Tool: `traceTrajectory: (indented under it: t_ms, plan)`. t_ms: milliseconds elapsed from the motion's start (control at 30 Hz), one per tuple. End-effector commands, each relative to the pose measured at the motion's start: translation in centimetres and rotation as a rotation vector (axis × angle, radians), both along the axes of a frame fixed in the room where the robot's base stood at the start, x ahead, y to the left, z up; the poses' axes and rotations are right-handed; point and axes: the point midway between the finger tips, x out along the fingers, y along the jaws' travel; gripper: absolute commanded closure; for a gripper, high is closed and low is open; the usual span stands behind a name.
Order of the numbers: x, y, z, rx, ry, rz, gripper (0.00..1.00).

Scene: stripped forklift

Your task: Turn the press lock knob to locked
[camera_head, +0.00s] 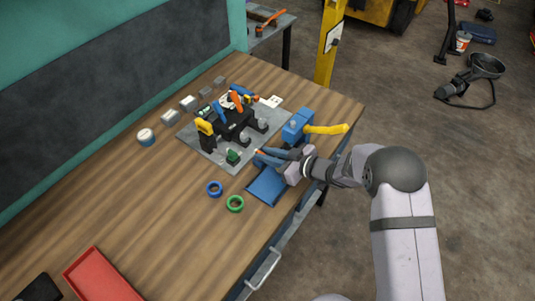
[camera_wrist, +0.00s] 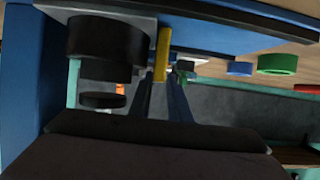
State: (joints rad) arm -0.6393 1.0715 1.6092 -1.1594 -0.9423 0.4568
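The blue press (camera_head: 297,124) with its yellow handle (camera_head: 328,129) stands at the right edge of the board on the bench. My gripper (camera_head: 257,157) is just in front of and left of the press, above the blue tray, pointing left. In the wrist view, the two fingers (camera_wrist: 162,88) show with a gap between them. A short yellow bar (camera_wrist: 162,50) lines up with that gap; I cannot tell if the fingers touch it. A round black knob-like part (camera_wrist: 109,38) is close by at the upper left. I cannot tell for sure which part is the lock knob, or its setting.
The blue tray (camera_head: 265,188) lies under my gripper. A blue ring (camera_head: 213,188) and a green ring (camera_head: 235,204) lie left of it. The grey board (camera_head: 190,134) carries black fixtures (camera_head: 234,120). A red tray (camera_head: 101,277) is at the front left; the bench between is clear.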

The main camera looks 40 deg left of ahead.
Motion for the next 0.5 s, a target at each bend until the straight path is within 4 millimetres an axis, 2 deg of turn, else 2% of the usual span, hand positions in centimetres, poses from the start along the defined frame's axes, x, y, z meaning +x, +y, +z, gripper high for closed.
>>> traceTrajectory:
  t_ms: [33,67,500]
  plan:
    - [0.01,-0.02,0.01,0.000,0.000,0.000,0.95]
    - [0.01,-0.01,0.02,0.000,0.000,0.000,1.00]
    - [-0.13,-0.04,-0.06,-0.001,0.000,-0.036,1.00]
